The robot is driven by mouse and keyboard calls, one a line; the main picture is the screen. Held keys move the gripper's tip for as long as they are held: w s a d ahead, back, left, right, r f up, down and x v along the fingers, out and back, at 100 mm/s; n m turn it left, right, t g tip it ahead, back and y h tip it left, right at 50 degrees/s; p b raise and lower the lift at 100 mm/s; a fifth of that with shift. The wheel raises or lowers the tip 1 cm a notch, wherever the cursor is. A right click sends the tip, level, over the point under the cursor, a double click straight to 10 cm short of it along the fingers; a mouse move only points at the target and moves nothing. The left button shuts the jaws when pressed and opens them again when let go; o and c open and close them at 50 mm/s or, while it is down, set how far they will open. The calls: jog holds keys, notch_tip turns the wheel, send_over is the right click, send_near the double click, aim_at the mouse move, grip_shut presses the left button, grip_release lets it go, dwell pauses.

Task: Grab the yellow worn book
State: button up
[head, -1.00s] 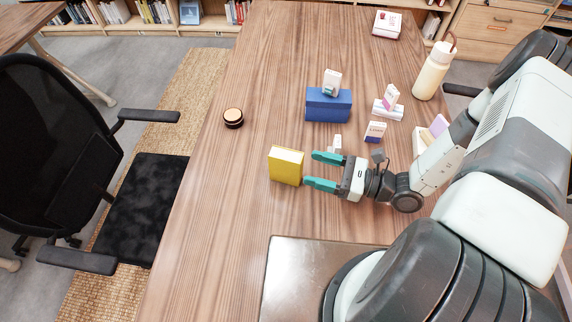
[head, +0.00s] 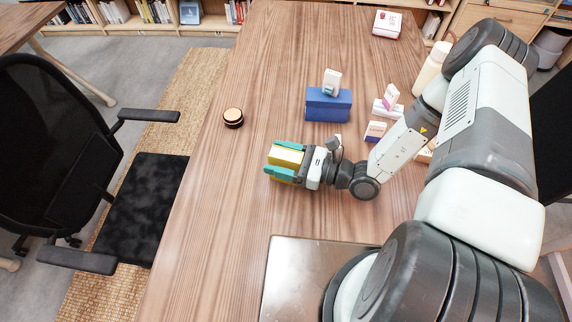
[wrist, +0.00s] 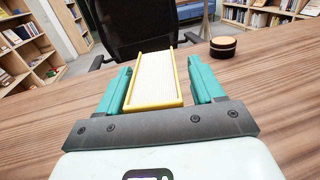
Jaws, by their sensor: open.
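The yellow book (head: 286,157) stands upright on the wooden table (head: 215,200), left of my arm. My gripper (head: 278,158) is open around it, with one teal finger on each side. In the wrist view the book (wrist: 155,85) sits between the two fingers (wrist: 157,84), its pale page edges facing up between yellow covers. Small gaps show between the fingers and the covers. The book's lower part is partly hidden by the near finger in the head view.
A dark round container with a tan lid (head: 233,117) stands to the left. A blue box (head: 328,105) with a small white box (head: 332,82) on top is behind. Small boxes (head: 375,131) and a cream bottle (head: 431,68) stand at right.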

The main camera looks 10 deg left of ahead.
jog(key=c, duration=1.2)
jog(key=shift+o, duration=0.2)
jog(key=shift+r, duration=0.1)
